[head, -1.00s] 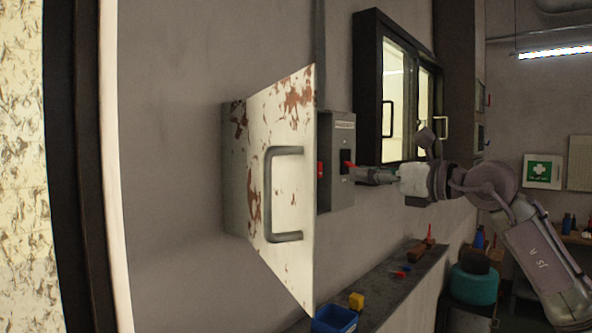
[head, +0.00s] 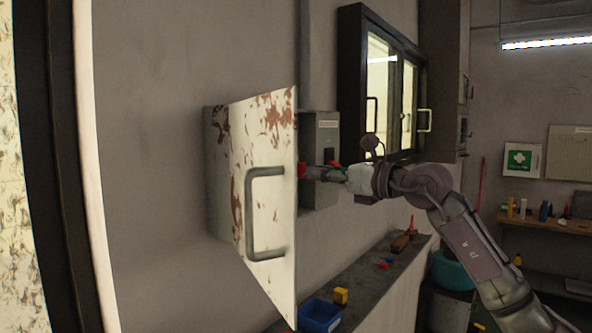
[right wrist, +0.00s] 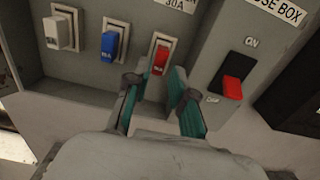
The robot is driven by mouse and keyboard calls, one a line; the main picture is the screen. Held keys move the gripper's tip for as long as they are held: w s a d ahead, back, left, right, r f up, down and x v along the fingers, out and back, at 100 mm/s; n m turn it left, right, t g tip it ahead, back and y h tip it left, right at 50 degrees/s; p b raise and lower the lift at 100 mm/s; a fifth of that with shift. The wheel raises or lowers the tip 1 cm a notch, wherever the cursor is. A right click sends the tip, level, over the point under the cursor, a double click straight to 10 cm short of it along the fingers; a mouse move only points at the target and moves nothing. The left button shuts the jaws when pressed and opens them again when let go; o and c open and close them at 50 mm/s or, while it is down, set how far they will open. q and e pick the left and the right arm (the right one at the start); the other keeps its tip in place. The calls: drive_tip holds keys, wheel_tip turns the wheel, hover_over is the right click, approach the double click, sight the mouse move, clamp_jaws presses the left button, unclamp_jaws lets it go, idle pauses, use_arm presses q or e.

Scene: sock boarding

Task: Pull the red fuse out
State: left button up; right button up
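The red fuse (right wrist: 160,61) sits in its white-framed slot in the grey fuse box, right of a blue fuse (right wrist: 114,46) and a white fuse (right wrist: 58,34). In the head view the red fuse (head: 302,170) shows at the edge of the open, rust-spotted door (head: 268,150). My right gripper (right wrist: 158,80) is open, its teal-padded fingers apart at either side of the red fuse's lower end. I cannot tell whether they touch it. In the head view the right gripper (head: 312,173) reaches in past the switch. My left gripper is out of view.
A red switch lever (right wrist: 232,88) on the box's right side points to the OFF end. A ledge (head: 365,270) below holds a blue bin (head: 320,314), a yellow block (head: 341,295) and small items. A dark-framed window (head: 385,85) is right of the box.

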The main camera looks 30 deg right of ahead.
sight(304, 170)
drive_tip(key=shift+p+x, duration=1.6)
drive_tip(key=shift+x, duration=0.75)
idle(0.3)
drive_tip(key=shift+s+d, duration=0.1)
idle(0.4)
clamp_jaws()
